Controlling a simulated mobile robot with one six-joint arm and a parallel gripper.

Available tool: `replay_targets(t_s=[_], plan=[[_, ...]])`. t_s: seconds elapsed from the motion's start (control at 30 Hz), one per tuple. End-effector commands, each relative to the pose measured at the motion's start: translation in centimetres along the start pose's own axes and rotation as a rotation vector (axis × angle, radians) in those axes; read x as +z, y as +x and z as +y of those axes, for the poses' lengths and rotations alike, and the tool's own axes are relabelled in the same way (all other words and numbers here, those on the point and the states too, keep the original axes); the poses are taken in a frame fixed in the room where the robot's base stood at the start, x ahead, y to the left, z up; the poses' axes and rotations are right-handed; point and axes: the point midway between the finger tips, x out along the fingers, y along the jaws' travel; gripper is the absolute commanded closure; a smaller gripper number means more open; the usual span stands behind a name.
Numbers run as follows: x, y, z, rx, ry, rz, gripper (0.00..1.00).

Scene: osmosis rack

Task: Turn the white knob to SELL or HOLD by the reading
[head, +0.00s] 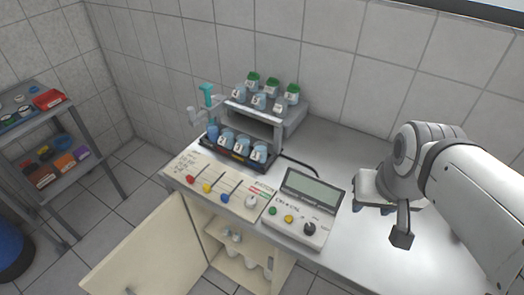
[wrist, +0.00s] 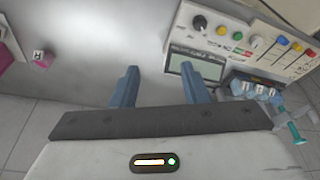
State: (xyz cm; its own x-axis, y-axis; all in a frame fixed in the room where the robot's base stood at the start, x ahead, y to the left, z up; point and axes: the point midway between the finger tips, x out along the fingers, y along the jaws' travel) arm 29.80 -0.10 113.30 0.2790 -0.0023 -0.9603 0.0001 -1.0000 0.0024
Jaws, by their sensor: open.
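The white knob (head: 250,201) sits at the right end of a cream panel (head: 213,182) on the bench, beside small red and green label marks. It also shows in the wrist view (wrist: 257,42); its pointer direction is too small to tell. Right of it stands a grey control box with a display (head: 313,188). The display also shows in the wrist view (wrist: 195,68), but no reading is legible. My gripper (head: 373,209) is open and empty above the bench, right of the box and apart from the knob. Its two blue fingers show in the wrist view (wrist: 160,72).
The control box has a black knob (head: 309,229) and green and yellow buttons. Red, yellow and blue knobs line the cream panel. Behind it stands a rack (head: 262,122) with jars and beakers. A cabinet door (head: 150,245) hangs open below. The bench is clear around my gripper.

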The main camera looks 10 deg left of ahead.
Motion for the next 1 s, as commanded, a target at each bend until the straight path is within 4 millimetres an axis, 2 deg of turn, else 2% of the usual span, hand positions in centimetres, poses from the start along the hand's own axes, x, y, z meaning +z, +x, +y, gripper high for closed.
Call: replay_targets(t_s=[0.17,0.27,0.4,0.6,0.8,0.9,1.0], plan=[[-1.7,0.5,-1.1,-0.014,-0.074,-0.024,0.48],[-3.9,1.4,-2.9,-0.032,-0.173,-0.053,0.48],[-7.3,3.8,-6.9,-0.059,-0.347,-0.103,0.48],[-10.4,8.5,-14.3,-0.095,-0.604,-0.170,0.48],[-10.8,13.7,-21.6,-0.123,-0.827,-0.224,0.48],[-10.4,15.7,-24.1,-0.132,-0.905,-0.243,0.48],[-10.0,17.0,-25.7,-0.138,-0.953,-0.253,0.48]])
